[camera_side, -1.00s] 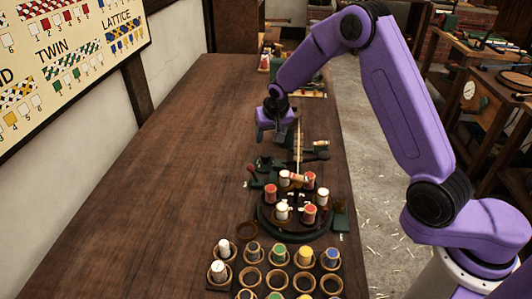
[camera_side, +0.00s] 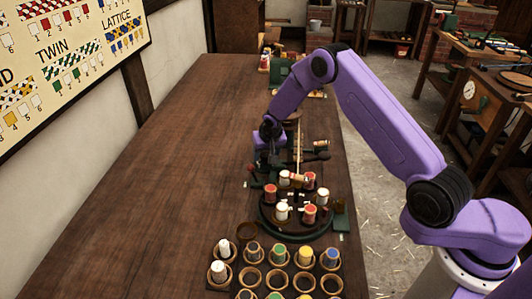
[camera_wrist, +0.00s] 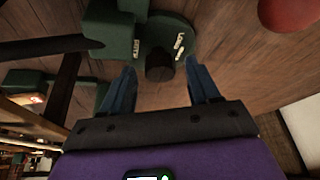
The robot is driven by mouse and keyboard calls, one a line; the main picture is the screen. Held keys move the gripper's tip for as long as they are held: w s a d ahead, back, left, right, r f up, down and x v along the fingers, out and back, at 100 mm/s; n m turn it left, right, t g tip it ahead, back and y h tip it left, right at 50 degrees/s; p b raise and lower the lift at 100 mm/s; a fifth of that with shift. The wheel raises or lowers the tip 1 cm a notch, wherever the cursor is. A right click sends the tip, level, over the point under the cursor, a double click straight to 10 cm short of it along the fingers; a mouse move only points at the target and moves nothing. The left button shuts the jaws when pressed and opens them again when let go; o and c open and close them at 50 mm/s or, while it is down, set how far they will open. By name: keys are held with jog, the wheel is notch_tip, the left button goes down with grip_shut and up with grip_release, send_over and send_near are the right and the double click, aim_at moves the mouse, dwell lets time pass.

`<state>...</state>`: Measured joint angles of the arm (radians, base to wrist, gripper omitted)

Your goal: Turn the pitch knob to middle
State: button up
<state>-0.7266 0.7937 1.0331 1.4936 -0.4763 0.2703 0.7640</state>
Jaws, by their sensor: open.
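In the wrist view the pitch knob (camera_wrist: 160,68) is a dark round knob on a green dial plate (camera_wrist: 165,32) with small white labels. My gripper (camera_wrist: 160,78) is open, with one blue finger on each side of the knob in the picture. I cannot tell whether the fingers touch it or how far down they reach. The labels are too small to read, and the knob's pointing direction is not clear. In the side view my gripper (camera_side: 268,152) is low over the rope machine, and the knob is hidden there.
A red ball (camera_wrist: 290,12) shows at the wrist view's top right. A dark bar (camera_wrist: 50,46) and green blocks lie left of the dial. In the side view a round bobbin carrier (camera_side: 295,225) and bobbin cups stand nearer. The table (camera_side: 150,180) is clear on the left.

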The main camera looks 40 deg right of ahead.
jog(key=c, duration=1)
jog(key=shift+c, duration=0.2)
jog(key=shift+d+n, duration=0.1)
jog(key=shift+n, duration=0.3)
jog(key=shift+n+y, duration=0.4)
jog(key=shift+n, duration=0.2)
jog(key=shift+d+n+y, duration=0.1)
jog(key=shift+n+y, duration=0.4)
jog(key=shift+n, duration=0.7)
jog(key=shift+n+y, duration=0.9)
jog(key=shift+n, duration=1.4)
jog(key=o, duration=1)
